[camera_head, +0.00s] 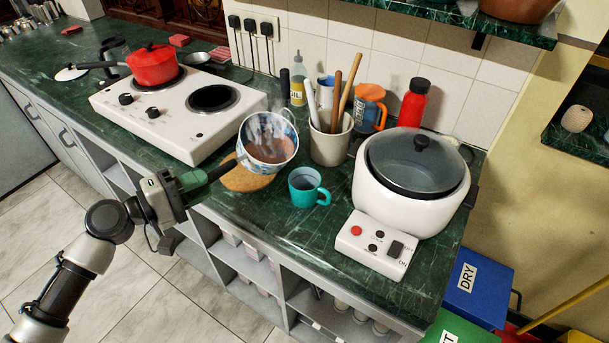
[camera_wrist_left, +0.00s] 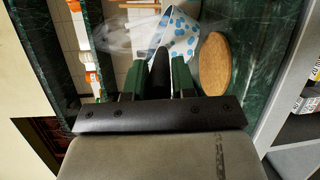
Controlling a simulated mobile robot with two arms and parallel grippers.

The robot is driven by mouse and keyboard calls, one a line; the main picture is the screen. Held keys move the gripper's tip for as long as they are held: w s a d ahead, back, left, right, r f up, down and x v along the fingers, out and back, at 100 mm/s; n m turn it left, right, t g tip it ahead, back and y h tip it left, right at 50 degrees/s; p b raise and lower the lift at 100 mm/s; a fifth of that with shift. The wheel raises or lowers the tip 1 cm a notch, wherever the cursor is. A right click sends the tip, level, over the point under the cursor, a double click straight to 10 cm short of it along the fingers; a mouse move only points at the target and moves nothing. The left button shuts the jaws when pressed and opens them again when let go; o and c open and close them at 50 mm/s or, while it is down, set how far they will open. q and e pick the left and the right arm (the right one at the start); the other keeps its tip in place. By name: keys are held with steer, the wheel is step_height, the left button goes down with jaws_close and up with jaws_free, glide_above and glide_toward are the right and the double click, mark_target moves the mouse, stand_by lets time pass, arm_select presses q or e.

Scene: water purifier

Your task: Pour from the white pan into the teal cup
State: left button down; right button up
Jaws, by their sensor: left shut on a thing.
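The white pan (camera_head: 268,143) has blue spots and a dark handle. It is tilted, with its opening towards the head camera and brown liquid and steam showing inside. My left gripper (camera_head: 190,182) is shut on the dark handle and holds the pan over the counter, partly in front of a round cork mat (camera_head: 246,180). In the left wrist view the green fingers (camera_wrist_left: 157,80) close around the handle and the spotted pan (camera_wrist_left: 180,35) lies beyond. The teal cup (camera_head: 307,188) stands upright on the counter, right of and nearer than the pan, apart from it. My right gripper is not seen.
A utensil crock (camera_head: 330,145) stands behind the cup. A white rice cooker (camera_head: 407,185) and its control box (camera_head: 375,245) stand to the right. A white double hob (camera_head: 178,110) with a red pot (camera_head: 153,65) is to the left. The green counter is clear in front of the cup.

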arm_select(q)
steer(key=shift+d+r, duration=0.1)
steer(key=shift+r, duration=0.2)
steer(key=shift+s+d+r, duration=0.1)
steer(key=shift+s+d, duration=0.05)
steer(key=shift+s, duration=0.05)
steer(key=shift+s+d+r+m+p, duration=0.35)
steer(key=shift+s+d+m+p, duration=0.35)
steer(key=shift+m+p, duration=0.45)
stand_by(1.4)
steer(key=shift+s+d+r+m+y+p, duration=0.25)
steer(key=shift+s+d+m+y+p, duration=0.25)
steer(key=shift+p, duration=0.6)
stand_by(2.1)
steer(key=shift+w, duration=0.1)
